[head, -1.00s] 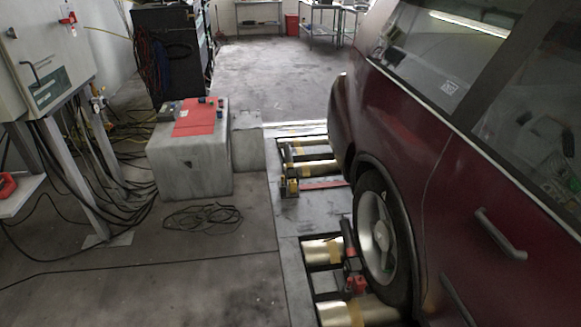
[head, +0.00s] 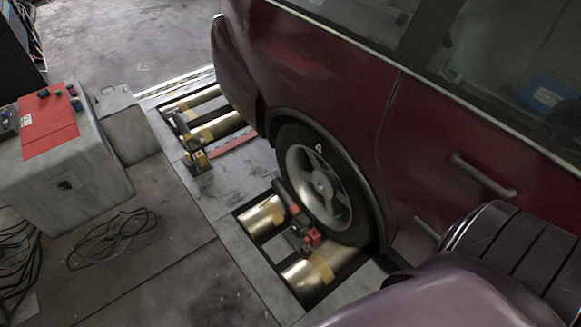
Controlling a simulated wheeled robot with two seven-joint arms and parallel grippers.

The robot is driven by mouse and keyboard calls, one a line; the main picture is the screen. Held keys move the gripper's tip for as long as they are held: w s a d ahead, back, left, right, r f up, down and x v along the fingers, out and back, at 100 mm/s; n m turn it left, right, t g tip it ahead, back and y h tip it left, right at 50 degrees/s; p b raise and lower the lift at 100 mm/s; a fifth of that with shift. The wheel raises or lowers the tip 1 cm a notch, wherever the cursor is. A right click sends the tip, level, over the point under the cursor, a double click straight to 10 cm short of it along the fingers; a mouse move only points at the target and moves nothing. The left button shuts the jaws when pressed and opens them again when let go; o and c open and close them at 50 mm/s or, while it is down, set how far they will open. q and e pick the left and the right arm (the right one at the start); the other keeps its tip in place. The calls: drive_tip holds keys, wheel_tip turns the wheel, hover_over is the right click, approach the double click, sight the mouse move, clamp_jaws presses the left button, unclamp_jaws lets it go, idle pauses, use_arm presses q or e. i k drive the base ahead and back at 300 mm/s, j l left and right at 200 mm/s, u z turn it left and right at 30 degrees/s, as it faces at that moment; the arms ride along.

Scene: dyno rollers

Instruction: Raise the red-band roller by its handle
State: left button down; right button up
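A dark roller arm with red parts (head: 293,211) stands beside the car's front-most visible wheel, over the nearer pair of metal rollers (head: 325,268). It leans up and to the left, close to the tyre. A red block (head: 313,237) sits at its lower end. Which part is the handle is too small to tell. A similar arm with yellow parts (head: 190,145) stands at the farther rollers (head: 205,115). Neither of my grippers is in view. A part of what looks like my own arm fills the lower right corner.
The dark red car (head: 350,110) stands close along the right side, its wheel (head: 318,185) over the floor pit. A grey block with a red panel (head: 48,130) stands at left. Coiled cables (head: 115,238) lie on the floor. Floor between block and rollers is mostly clear.

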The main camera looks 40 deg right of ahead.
sight(281, 188)
drive_tip(key=i+j+z, duration=0.15)
drive_tip(key=i+z, duration=0.2)
drive_tip(key=z, duration=0.15)
drive_tip(key=i+j+z, duration=0.3)
drive_tip(key=z, duration=0.15)
drive_tip(key=i+j+z, duration=0.3)
drive_tip(key=j+z, duration=0.2)
drive_tip(key=i, duration=0.1)
drive_tip(key=i+j+z, duration=0.15)
drive_tip(key=j+z, duration=0.25)
drive_tip(key=i+j+z, duration=0.15)
drive_tip(key=z, duration=0.25)
